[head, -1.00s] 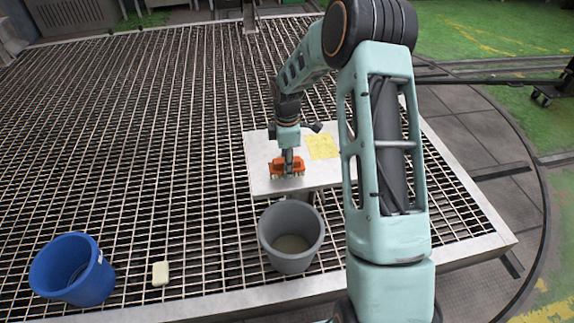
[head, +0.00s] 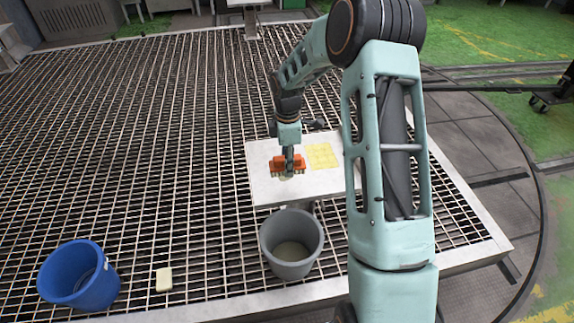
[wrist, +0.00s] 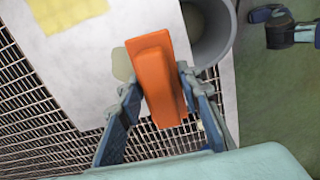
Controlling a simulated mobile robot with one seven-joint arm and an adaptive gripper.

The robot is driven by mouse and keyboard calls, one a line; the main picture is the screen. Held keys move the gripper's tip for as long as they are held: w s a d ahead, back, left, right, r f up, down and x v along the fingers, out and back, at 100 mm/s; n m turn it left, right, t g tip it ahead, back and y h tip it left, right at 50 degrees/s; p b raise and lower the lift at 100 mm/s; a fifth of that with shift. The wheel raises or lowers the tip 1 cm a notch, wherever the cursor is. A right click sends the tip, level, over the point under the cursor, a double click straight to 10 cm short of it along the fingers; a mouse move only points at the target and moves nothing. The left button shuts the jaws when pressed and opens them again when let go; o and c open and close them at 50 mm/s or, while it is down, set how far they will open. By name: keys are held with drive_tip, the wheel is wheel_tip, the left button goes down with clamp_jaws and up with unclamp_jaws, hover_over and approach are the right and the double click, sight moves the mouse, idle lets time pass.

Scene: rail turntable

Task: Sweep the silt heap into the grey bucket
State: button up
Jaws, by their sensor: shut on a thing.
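My gripper (head: 288,154) is shut on an orange brush (head: 274,165) and holds it over the left part of a white board. In the wrist view, the brush (wrist: 154,75) sits between the two fingers. A small pale patch, seemingly the silt heap (head: 286,178), shows just below the brush on the board. It also shows beside the brush in the wrist view (wrist: 121,65); part of it is hidden. The grey bucket (head: 272,245) stands upright at the board's near edge, open at the top. I cannot tell whether the bristles touch the board.
The white board (head: 262,190) carries a yellow gridded square (head: 322,156) right of the brush. A blue bucket (head: 90,288) and a pale block (head: 164,279) are at the lower left. The metal grating (head: 140,150) left of the board is otherwise clear.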

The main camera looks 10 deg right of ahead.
sight(288, 187)
drive_tip(key=w+f+b, duration=0.1)
drive_tip(key=w+b, duration=0.1)
drive_tip(key=w, duration=0.9)
drive_tip(key=shift+d+f+b, duration=0.15)
drive_tip(key=shift+f+b, duration=0.8)
drive_tip(key=shift+f, duration=0.5)
drive_tip(key=shift+d+f+b, duration=0.1)
drive_tip(key=shift+f+b, duration=0.8)
drive_tip(key=shift+f, duration=0.55)
drive_tip(key=shift+f+b, duration=0.35)
drive_tip(key=shift+f, duration=0.2)
drive_tip(key=shift+s+r, duration=0.15)
drive_tip(key=shift+s, duration=1.4)
drive_tip(key=shift+s+a+f, duration=0.1)
drive_tip(key=shift+s+a, duration=0.05)
drive_tip(key=shift+s, duration=1.85)
drive_tip(key=shift+s+a+f, duration=0.1)
drive_tip(key=shift+s, duration=1.9)
